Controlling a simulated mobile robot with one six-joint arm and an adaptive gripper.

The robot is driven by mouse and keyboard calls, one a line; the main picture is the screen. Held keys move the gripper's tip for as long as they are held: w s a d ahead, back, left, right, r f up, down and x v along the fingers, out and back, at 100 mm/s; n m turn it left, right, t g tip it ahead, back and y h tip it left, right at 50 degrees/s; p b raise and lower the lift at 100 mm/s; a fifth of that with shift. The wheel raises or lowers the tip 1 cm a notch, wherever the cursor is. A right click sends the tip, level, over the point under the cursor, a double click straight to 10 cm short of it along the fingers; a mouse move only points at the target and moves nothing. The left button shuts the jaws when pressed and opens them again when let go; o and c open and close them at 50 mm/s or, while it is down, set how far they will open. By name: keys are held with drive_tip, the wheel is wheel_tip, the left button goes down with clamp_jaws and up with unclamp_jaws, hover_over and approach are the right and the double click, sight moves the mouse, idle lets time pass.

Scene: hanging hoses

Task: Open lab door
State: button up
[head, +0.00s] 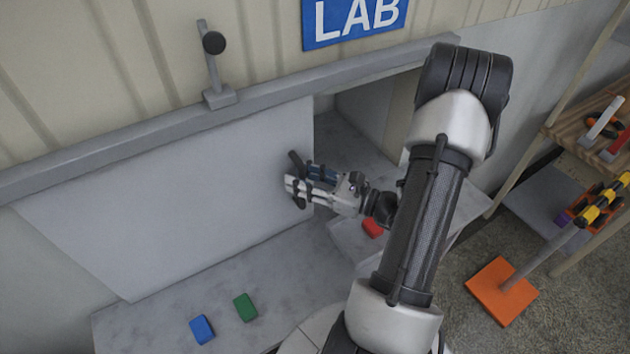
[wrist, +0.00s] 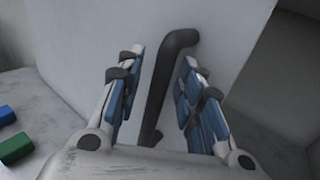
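The lab door is a pale grey panel (head: 170,200) below a rail, under the blue LAB sign (head: 352,20). A gap shows to the right of its edge. The panel also fills much of the wrist view (wrist: 215,40). Its dark bar handle (head: 296,160) is near that right edge and is partly hidden by my fingers. In the wrist view the handle (wrist: 165,75) stands between my two blue-padded fingers, with space visible on both sides. My gripper (head: 304,180) is open around the handle; it also shows in the wrist view (wrist: 163,60).
A grey rail (head: 120,135) runs above the door, with a knobbed post (head: 213,70) on it. A blue block (head: 202,329) and a green block (head: 245,307) lie on the grey ledge; a red block (head: 373,228) lies near my wrist. An orange-based stand (head: 503,290) and shelves are at right.

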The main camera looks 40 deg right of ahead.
drive_tip(key=v, duration=1.1)
drive_tip(key=shift+s+d, duration=0.15)
drive_tip(key=shift+s, duration=0.2)
